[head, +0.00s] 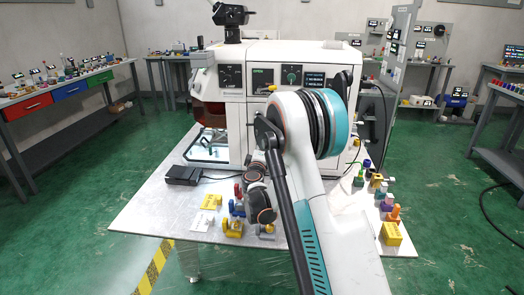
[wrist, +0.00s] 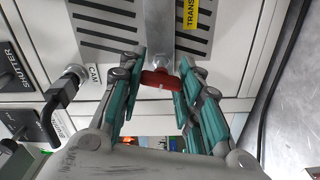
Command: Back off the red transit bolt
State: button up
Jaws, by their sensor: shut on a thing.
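The red transit bolt (wrist: 160,79) shows in the wrist view as a red cross-piece at the lower end of a grey metal bar (wrist: 160,30) on the white machine panel. My gripper (wrist: 162,68) has its teal-padded fingers on either side of the red piece and is shut on it. A yellow label with partly cut-off "TRANS" lettering (wrist: 190,14) is beside the bar. In the head view my own arm hides the gripper and the bolt.
The white machine (head: 262,55) stands on a grey table (head: 150,215). Small coloured parts lie along the table's front and right side. A black box (head: 183,174) with a cable is at left. In the wrist view a cable connector (wrist: 68,82) and black SHUTTER block (wrist: 10,75) are left of the fingers.

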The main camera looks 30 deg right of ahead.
dwell(0.3)
jog(key=n, duration=0.5)
jog(key=shift+f+n, duration=0.1)
jog(key=shift+n, duration=2.4)
jog(key=shift+n, duration=0.3)
jog(key=n, duration=0.4)
